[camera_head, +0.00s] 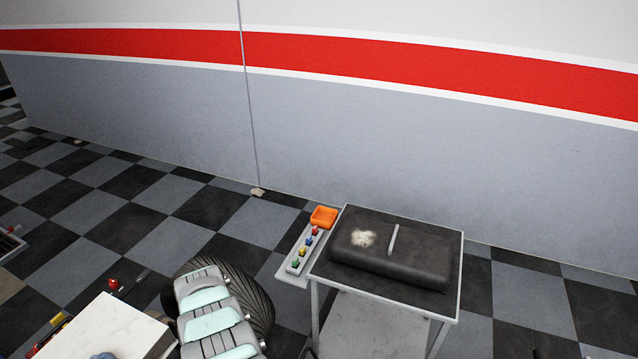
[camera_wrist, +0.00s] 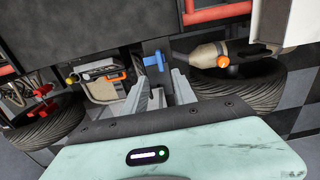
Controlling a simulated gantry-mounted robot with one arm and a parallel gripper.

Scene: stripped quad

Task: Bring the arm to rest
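My arm (camera_head: 210,315), with mint-green and grey links, reaches up from the bottom edge in the head view, in front of a large black tyre. My gripper is hidden in that view. In the wrist view, my gripper (camera_wrist: 160,88) shows as two grey fingers spread apart with a gap between them. I see nothing clearly held. A blue clamp-like part (camera_wrist: 154,62) lies beyond the fingertips; I cannot tell how far away it is.
A trolley (camera_head: 457,275) carries a dark cushion-like block (camera_head: 420,255). Its side shelf holds an orange dish (camera_head: 323,216) and several coloured pieces. A white tabletop (camera_head: 95,335) stands left of my arm. Tyres (camera_wrist: 258,90) flank the wrist view. Checkered floor is open toward the wall.

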